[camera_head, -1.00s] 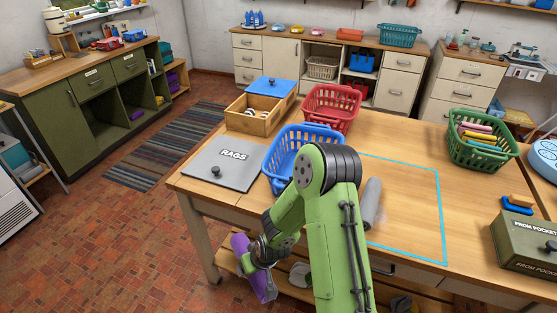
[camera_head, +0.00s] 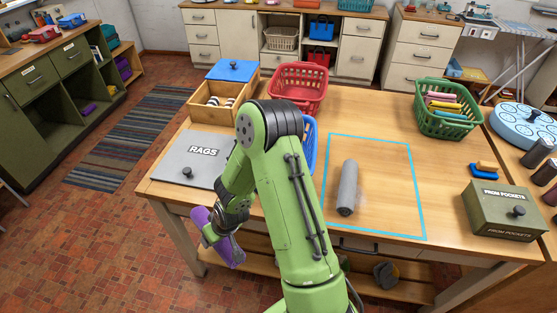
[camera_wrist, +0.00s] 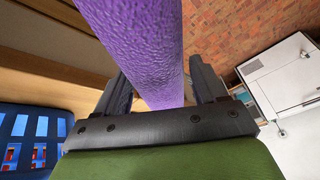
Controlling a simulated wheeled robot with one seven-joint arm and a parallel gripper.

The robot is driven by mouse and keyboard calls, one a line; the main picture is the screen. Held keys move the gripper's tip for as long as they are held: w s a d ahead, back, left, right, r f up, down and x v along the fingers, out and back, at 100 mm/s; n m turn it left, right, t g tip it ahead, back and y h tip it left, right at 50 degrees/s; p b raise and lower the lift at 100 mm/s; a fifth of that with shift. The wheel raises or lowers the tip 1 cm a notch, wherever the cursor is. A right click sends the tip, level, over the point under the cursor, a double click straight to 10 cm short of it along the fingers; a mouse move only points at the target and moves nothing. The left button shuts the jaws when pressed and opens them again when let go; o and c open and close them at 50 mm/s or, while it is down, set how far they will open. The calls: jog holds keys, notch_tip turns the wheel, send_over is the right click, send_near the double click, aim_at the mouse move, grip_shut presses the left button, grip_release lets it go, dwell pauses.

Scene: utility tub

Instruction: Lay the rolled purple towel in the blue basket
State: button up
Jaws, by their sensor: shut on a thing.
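The rolled purple towel (camera_head: 222,241) hangs at the front left, off the near edge of the table, in the head view. My gripper (camera_wrist: 160,98) is shut on it, with one dark finger on each side of the purple roll in the wrist view. The blue basket (camera_head: 309,146) stands on the table behind my arm, which hides most of it. Part of a blue basket-like lattice (camera_wrist: 38,135) shows at the left of the wrist view.
A grey RAGS lid (camera_head: 196,160) lies left on the table (camera_head: 290,205). A red basket (camera_head: 298,88) and a wooden box (camera_head: 224,95) stand behind. A grey roll (camera_head: 347,187) lies inside the cyan outline. A green basket (camera_head: 446,108) and a FROM POCKETS box (camera_head: 503,212) are right.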

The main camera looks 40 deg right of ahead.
notch_tip(320, 180, up, 7)
jog(key=p, duration=0.6)
jog(key=shift+f+b, duration=0.45)
